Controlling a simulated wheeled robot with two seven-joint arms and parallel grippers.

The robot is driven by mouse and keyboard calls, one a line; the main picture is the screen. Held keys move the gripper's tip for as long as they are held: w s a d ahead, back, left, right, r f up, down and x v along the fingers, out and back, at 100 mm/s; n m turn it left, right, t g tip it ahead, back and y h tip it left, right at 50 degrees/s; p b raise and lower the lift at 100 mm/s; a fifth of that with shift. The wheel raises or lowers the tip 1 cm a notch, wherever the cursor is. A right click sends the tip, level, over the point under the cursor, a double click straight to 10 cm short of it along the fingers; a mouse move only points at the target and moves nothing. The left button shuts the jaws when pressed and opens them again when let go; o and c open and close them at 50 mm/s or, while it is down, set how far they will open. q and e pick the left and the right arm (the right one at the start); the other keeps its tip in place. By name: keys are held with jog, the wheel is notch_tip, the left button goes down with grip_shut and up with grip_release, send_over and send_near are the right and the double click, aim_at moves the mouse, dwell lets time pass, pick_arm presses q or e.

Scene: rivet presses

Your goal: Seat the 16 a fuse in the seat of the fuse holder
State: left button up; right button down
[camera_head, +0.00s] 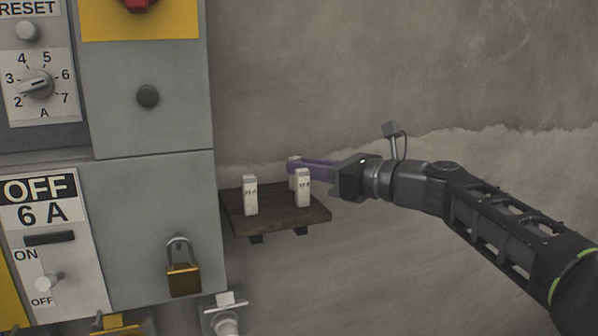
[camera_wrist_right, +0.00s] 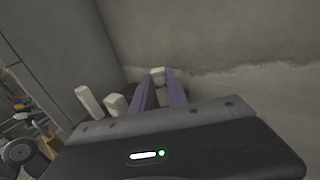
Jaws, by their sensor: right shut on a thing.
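My right gripper (camera_head: 294,168) reaches in from the right over a small dark shelf (camera_head: 272,221). It is shut on a white block-shaped fuse, which shows between the purple fingertips in the wrist view (camera_wrist_right: 157,73). In the head view this fuse is mostly hidden by the fingers and a front fuse. Two other white fuses stand upright on the shelf, one at left (camera_head: 250,195) and one at front right (camera_head: 302,188). Their small labels are too blurred to read surely. I cannot make out the fuse holder's seat for certain. My left gripper is not in view.
A grey cabinet (camera_head: 150,195) fills the left, with an "OFF 6 A" panel (camera_head: 49,215), a dial (camera_head: 37,85) and a brass padlock (camera_head: 183,279). A bracketed white fitting (camera_head: 225,309) sits below the shelf. Bare wall (camera_head: 400,70) lies behind.

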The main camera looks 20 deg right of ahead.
notch_tip(320, 180, up, 10)
jog(key=p, duration=0.3)
jog(key=shift+d, duration=0.1)
dwell(0.9)
